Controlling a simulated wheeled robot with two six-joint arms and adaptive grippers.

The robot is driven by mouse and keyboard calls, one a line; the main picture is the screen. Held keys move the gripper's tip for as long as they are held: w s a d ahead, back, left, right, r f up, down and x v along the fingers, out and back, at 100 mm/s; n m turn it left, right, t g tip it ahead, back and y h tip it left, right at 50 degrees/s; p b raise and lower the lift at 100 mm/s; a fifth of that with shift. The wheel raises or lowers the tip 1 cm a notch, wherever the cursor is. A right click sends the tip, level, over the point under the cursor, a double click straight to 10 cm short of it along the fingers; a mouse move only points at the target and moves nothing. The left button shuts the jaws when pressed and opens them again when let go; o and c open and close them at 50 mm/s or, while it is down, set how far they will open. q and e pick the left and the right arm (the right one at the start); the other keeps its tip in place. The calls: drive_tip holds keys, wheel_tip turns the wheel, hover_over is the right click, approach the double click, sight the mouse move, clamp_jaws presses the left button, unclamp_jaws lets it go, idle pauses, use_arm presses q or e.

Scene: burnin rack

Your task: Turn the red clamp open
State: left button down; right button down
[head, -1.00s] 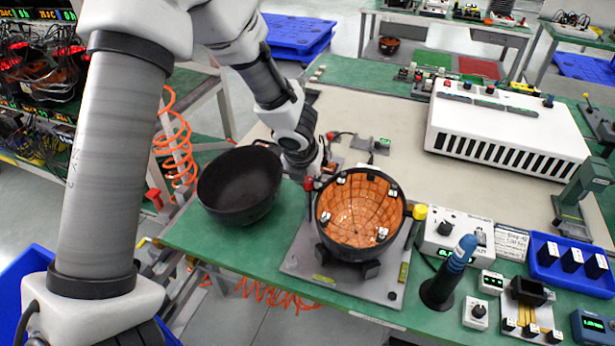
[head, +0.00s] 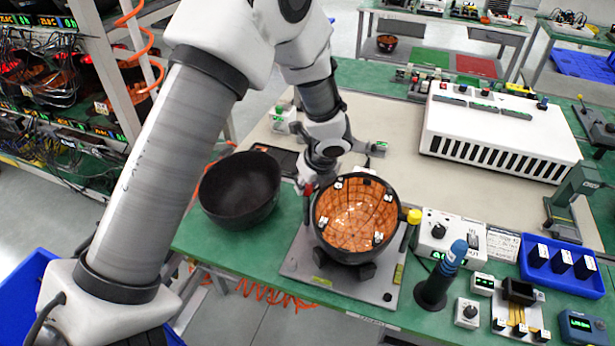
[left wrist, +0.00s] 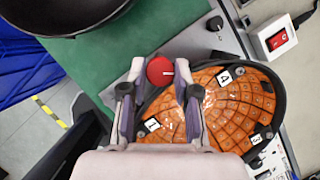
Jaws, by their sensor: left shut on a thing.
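The red clamp (head: 308,189) has a round red knob at the left rim of the orange-lined black bowl (head: 357,214). In the left wrist view the knob (left wrist: 160,70), with a white mark on its top, sits between my finger pads. My left gripper (left wrist: 159,88) is shut on it. In the head view my left gripper (head: 318,181) reaches down beside the bowl's upper left rim, and its fingertips are partly hidden. A yellow clamp (head: 414,216) stands at the bowl's right rim. My right gripper is in neither view.
The bowl sits on a grey fixture plate (head: 312,262). An empty black bowl (head: 238,190) stands close on the left. A control box (head: 441,235), a blue-handled tool in a holder (head: 447,265) and a blue tray (head: 562,262) stand to the right. The beige mat (head: 405,110) behind is largely clear.

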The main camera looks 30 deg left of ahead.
use_arm(q)
drive_tip(key=n+g+p, duration=0.1)
drive_tip(key=n+p, duration=0.1)
drive_tip(key=n, duration=0.1)
drive_tip(key=shift+r+n, duration=0.1)
drive_tip(key=shift+n, duration=0.2)
drive_tip(key=shift+w+n+g+p, duration=0.1)
drive_tip(key=shift+n+g+p, duration=0.8)
drive_tip(key=shift+n, duration=0.8)
drive_tip(key=shift+f, duration=0.2)
drive_tip(key=c, duration=0.9)
unclamp_jaws()
drive_tip(key=shift+o, duration=0.2)
drive_tip(key=shift+a, duration=0.15)
drive_tip(key=v, duration=1.2)
